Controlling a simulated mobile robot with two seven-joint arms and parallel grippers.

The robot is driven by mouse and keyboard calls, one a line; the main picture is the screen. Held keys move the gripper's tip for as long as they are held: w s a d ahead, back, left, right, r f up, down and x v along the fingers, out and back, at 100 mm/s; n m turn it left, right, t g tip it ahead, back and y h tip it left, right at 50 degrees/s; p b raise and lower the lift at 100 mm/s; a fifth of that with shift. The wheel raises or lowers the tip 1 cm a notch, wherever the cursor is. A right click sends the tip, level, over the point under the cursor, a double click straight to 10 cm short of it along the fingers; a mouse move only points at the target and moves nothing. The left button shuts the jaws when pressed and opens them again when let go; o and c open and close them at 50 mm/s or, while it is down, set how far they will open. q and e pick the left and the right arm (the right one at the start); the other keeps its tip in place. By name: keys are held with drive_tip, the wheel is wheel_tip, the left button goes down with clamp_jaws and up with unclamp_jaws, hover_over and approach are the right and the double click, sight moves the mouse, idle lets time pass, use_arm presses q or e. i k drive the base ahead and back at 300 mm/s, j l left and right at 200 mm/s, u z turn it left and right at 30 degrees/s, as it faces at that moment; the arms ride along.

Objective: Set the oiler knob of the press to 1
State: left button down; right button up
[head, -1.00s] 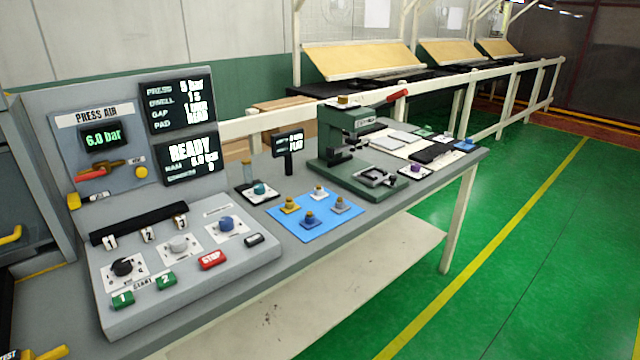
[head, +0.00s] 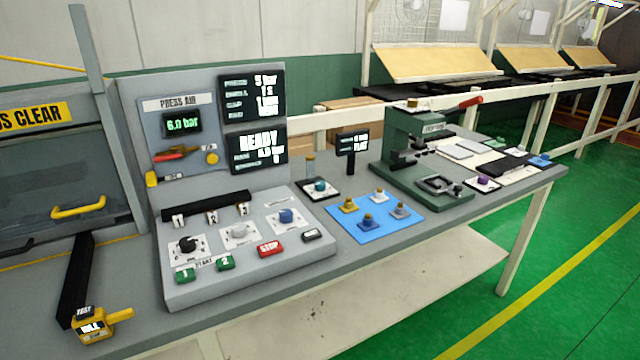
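The green press (head: 412,145) with a red lever stands on the bench right of centre. A purple knob (head: 484,182) sits on a white plate at the right of the press. The console (head: 250,265) carries a black knob (head: 187,245), a white knob (head: 239,230) and a blue knob (head: 286,216). I cannot read which knob is the oiler or its setting. Neither gripper is in view.
A blue mat (head: 375,230) holds several small knobbed parts. A small dark display (head: 352,143) stands behind it. The console screen (head: 258,149) reads READY. A red STOP button (head: 270,248) and green start buttons are at the console front. A yellow-handled tester (head: 95,325) lies at lower left.

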sight(319, 185)
drive_tip(key=i+l+u, duration=0.1)
drive_tip(key=i+l, duration=0.35)
drive_tip(key=l, duration=0.15)
drive_tip(key=i+l+u, duration=0.1)
drive_tip(key=i+l, duration=0.35)
drive_tip(key=l, duration=0.15)
